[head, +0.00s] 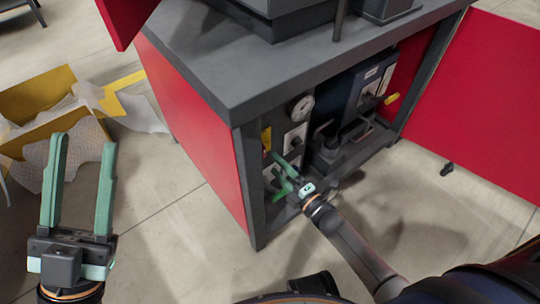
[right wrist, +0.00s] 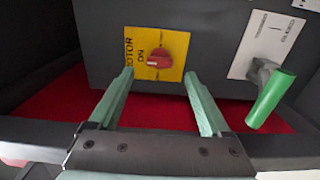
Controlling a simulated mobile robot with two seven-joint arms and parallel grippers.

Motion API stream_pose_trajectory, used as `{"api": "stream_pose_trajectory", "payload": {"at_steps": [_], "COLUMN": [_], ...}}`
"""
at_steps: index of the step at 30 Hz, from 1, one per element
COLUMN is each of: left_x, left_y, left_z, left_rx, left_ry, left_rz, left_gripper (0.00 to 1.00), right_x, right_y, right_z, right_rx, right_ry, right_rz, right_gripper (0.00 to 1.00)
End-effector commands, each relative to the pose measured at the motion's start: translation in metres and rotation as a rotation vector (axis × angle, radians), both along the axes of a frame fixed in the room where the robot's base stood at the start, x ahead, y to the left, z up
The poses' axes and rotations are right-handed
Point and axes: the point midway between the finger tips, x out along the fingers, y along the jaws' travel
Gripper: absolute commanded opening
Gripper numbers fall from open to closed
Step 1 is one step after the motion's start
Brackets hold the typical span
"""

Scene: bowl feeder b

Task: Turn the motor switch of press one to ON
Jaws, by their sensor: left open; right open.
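The motor switch is a red rotary knob (right wrist: 168,57) on a yellow plate (right wrist: 139,42) in the right wrist view. The plate reads MOTOR and ON, with ON to the knob's upper left. A pale mark shows at the knob's left side; I cannot tell its exact setting. In the head view the yellow plate (head: 266,138) shows on the dark panel inside the red-sided press cabinet. My right gripper (right wrist: 158,76) is open and empty, its fingertips just below and either side of the knob, with no clear contact. My left gripper (head: 84,140) is open and empty, far left of the cabinet.
A green-handled lever (right wrist: 270,98) stands close right of my right gripper. A gauge (head: 302,108), a blue unit (head: 370,85) and a yellow-handled lever (head: 391,98) sit farther right. The grey cabinet top (head: 215,65) overhangs the opening. An open carton (head: 38,95) stands left.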

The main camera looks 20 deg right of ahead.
Motion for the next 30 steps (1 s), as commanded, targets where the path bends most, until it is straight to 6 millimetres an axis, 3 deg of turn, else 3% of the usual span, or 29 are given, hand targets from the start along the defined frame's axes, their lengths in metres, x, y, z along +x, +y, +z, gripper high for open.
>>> {"api": "stream_pose_trajectory", "payload": {"at_steps": [6, 12, 30], "left_x": [-0.001, -0.001, -0.001], "left_y": [0.002, 0.003, 0.003], "left_z": [0.02, 0.025, 0.026], "left_rx": [-0.012, -0.018, -0.02], "left_ry": [-0.006, -0.005, -0.007], "left_rz": [-0.006, -0.01, -0.009], "left_gripper": [0.5, 0.5, 0.5], "right_x": [-0.045, -0.068, -0.072], "right_y": [-0.016, -0.025, -0.026], "right_z": [0.002, 0.001, 0.0], "right_rx": [-0.001, 0.0, 0.0], "right_ry": [0.003, 0.001, 0.0], "right_rz": [0.0, -0.001, 0.0], "right_gripper": [0.82, 0.82, 0.82]}}
